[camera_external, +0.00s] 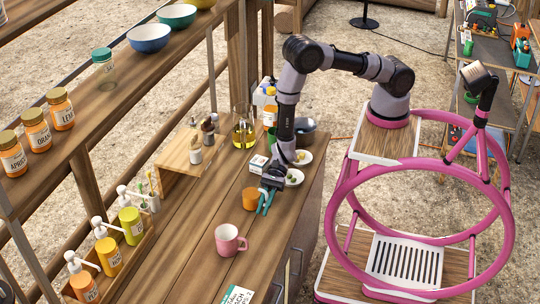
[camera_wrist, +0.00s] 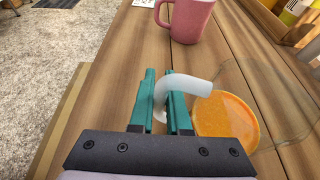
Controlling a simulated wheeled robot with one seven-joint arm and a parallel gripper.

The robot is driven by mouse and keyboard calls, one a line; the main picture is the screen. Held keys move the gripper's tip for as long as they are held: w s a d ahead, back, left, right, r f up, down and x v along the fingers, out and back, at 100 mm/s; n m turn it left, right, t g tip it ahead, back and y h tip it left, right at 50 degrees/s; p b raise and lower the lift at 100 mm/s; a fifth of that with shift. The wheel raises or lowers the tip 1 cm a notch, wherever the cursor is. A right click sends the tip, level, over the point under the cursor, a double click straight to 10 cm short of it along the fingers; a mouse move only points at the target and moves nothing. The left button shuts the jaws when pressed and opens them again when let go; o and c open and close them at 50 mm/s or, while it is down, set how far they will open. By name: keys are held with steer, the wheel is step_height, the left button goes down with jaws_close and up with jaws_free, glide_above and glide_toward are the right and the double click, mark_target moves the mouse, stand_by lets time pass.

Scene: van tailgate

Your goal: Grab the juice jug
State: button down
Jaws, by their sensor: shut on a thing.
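The juice jug (camera_external: 250,199) is a small clear vessel with orange juice, near the table's right edge. In the wrist view its juice (camera_wrist: 226,118) shows as an orange disc inside a faint clear outline, right of my fingers. Its pale curved handle (camera_wrist: 188,87) passes between the teal fingers of my gripper (camera_wrist: 163,88), which is shut on it. In the external view my gripper (camera_external: 266,203) points down just right of the jug. The jug looks upright; whether its base touches the table I cannot tell.
A pink mug (camera_external: 229,240) stands nearer the camera. Behind my gripper are a small white box (camera_external: 259,164), two small plates (camera_external: 293,177) and a flask of yellow liquid (camera_external: 243,133). Pump bottles (camera_external: 107,252) stand in a wooden rack at left. Bare table lies left of the jug.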

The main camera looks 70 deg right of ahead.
steer(key=shift+r, duration=0.25)
stand_by(0.7)
